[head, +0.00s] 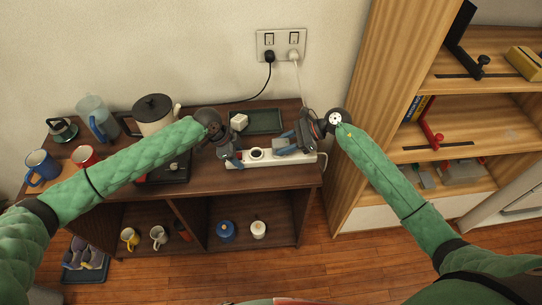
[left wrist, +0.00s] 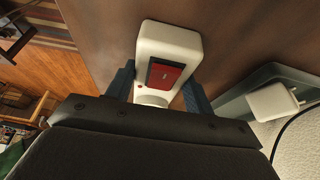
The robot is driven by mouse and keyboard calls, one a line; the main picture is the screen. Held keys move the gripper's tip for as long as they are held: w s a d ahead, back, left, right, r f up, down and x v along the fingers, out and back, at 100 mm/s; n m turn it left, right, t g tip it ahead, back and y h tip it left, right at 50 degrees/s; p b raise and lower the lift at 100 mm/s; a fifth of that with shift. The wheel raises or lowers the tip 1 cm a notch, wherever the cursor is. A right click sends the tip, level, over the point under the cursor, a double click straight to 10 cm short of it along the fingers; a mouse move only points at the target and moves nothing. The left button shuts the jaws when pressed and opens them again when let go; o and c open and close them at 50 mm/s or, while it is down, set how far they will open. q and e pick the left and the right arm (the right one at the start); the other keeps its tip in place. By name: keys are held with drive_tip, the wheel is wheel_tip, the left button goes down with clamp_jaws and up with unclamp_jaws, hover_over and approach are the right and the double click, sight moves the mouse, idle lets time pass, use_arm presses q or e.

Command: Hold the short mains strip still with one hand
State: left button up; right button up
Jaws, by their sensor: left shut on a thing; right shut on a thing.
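The short white mains strip (head: 270,158) lies on the dark wooden cabinet top, near its front right. My left gripper (head: 234,160) is shut on the strip's left end. In the left wrist view, its blue fingers (left wrist: 157,95) stand on either side of the strip (left wrist: 168,40), next to its red switch (left wrist: 165,75). My right gripper (head: 283,149) is shut over the strip's right part. What it grips is hidden by its fingers, and I cannot tell whether it is a plug or the strip.
A dark green tray (head: 265,121) with a white plug-like block (head: 239,122) lies behind the strip. A wall socket (head: 281,45) holds a black and a white plug. A pot (head: 153,110), jug (head: 95,115) and mugs stand left. A wooden shelf unit (head: 365,100) rises at right.

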drive_tip(key=shift+r, duration=1.8)
drive_tip(key=shift+w, duration=0.1)
drive_tip(key=shift+w+m, duration=0.25)
drive_tip(key=shift+m, duration=0.05)
drive_tip(key=w+m, duration=0.5)
drive_tip(key=m, duration=0.2)
drive_tip(key=w+a+f+m+h, duration=0.1)
drive_tip(key=w+m, duration=0.5)
drive_tip(key=m, duration=0.2)
drive_tip(key=w+a+m+h, duration=0.1)
drive_tip(key=w+m, duration=0.5)
drive_tip(key=m, duration=0.1)
drive_tip(key=shift+f+t, duration=0.2)
drive_tip(key=shift+t, duration=0.1)
drive_tip(key=shift+w+a+m, duration=0.15)
drive_tip(key=shift+w+m, duration=0.5)
drive_tip(key=shift+m, duration=0.25)
drive_tip(key=shift+w+f, duration=0.1)
drive_tip(key=shift+f, duration=2.8)
